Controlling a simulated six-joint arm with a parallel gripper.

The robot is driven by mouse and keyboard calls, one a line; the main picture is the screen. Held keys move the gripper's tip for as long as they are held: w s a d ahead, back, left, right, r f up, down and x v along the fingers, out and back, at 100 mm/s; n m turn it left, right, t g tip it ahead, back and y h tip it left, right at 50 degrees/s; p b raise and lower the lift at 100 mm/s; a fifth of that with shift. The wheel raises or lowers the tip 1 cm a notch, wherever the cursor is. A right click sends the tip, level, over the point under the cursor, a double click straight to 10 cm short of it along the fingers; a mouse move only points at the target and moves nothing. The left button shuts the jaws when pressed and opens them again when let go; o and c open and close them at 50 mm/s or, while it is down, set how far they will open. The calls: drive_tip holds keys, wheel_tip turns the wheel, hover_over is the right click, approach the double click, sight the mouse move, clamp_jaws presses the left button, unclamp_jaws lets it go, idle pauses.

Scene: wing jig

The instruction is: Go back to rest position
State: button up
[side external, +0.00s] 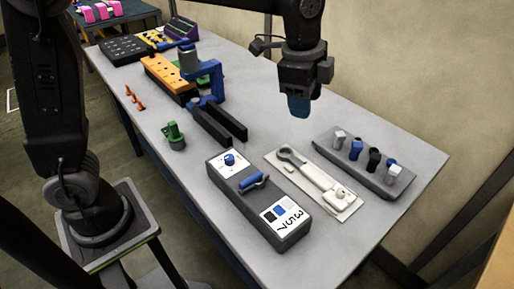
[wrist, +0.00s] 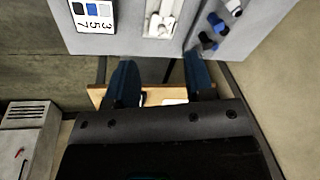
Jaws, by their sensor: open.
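My gripper (side external: 300,106) hangs from my dark arm above the back part of the grey table (side external: 320,110), clear of everything on it. In the wrist view its two blue fingers (wrist: 158,85) stand well apart with nothing held between them. A dark grey box (side external: 262,208) with a blue knob, a blue handle and a "357" label stands at the front of the table. A white plate with a grey wrench-like tool (side external: 310,172) lies to its right.
A grey tray (side external: 362,178) holds several white, blue and black pegs near the right edge. A blue clamp-like fixture (side external: 207,85), an orange block (side external: 165,72), a green part (side external: 174,136) and black boxes stand to the left. A beige wall runs behind the table.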

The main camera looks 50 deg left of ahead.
drive_tip(key=s+a+n+t, duration=0.1)
drive_tip(key=s+a+n, duration=0.5)
drive_tip(key=s, duration=0.4)
drive_tip(key=s+a+f+n+t, duration=0.1)
drive_tip(key=s+a+n+t, duration=0.1)
drive_tip(key=s+a+n, duration=0.4)
drive_tip(key=s+n, duration=0.1)
drive_tip(key=s, duration=0.3)
drive_tip(key=shift+a+n+t+y, duration=0.15)
drive_tip(key=shift+n+t+y, duration=0.15)
drive_tip(key=shift+o, duration=0.4)
